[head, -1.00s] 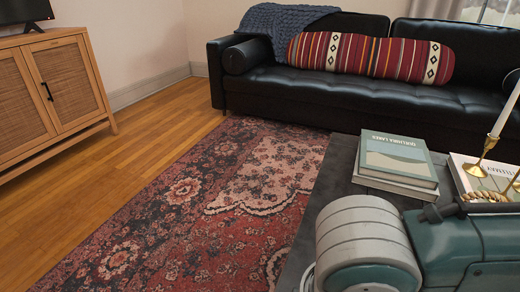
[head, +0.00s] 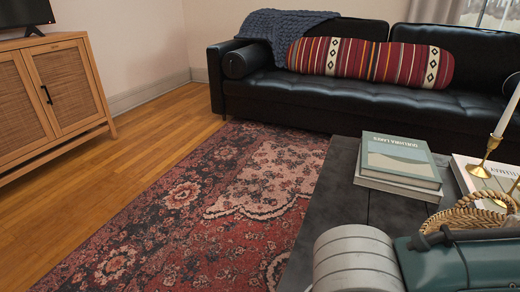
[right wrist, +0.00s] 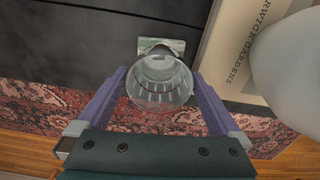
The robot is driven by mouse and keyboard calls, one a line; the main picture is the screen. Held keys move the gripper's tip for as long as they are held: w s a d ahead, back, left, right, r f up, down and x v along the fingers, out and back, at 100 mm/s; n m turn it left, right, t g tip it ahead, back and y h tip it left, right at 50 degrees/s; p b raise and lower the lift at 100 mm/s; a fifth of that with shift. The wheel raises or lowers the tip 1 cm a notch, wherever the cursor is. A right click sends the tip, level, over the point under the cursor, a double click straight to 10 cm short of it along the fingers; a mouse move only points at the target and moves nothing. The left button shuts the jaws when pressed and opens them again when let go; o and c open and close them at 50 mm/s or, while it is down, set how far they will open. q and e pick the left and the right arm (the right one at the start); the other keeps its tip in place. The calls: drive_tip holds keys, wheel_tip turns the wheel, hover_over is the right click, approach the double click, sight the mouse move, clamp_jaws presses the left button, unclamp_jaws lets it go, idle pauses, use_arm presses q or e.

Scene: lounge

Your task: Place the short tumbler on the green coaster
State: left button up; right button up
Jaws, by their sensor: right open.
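The short tumbler (right wrist: 160,82) is clear glass and shows in the middle of the right wrist view. My right gripper (right wrist: 159,76) is open, with its two purple fingers on either side of the tumbler. I cannot tell whether either finger touches the glass. A small greenish square that looks like the green coaster (right wrist: 173,45) shows just beyond the tumbler, partly hidden by it. I cannot tell whether the tumbler overlaps it or stands apart. In the head view only my right arm shows, at lower right; tumbler and coaster are not visible there. My left gripper is not in view.
The dark table (head: 335,185) carries stacked books (head: 400,165), a brass candlestick (head: 485,165) and a woven-handled item (head: 475,212). In the right wrist view, a book (right wrist: 235,45) and a large pale rounded object (right wrist: 290,70) are close on the right. Bare tabletop (right wrist: 65,45) lies left.

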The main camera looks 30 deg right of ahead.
wheel_tip(320, 180, up, 12)
drive_tip(key=p, duration=0.7)
drive_tip(key=s+a+r+m+t+y, duration=0.1)
drive_tip(key=a+r+m+t+y, duration=0.1)
drive_tip(key=a+r+y, duration=0.3)
drive_tip(key=s+d+m+t+h, duration=0.1)
drive_tip(key=s+d+m+h, duration=0.2)
drive_tip(key=d, duration=0.6)
drive_tip(key=shift+d+r+m+t+h, duration=0.15)
drive_tip(key=shift+r+m+t+h, duration=0.25)
drive_tip(key=shift+m+h, duration=0.6)
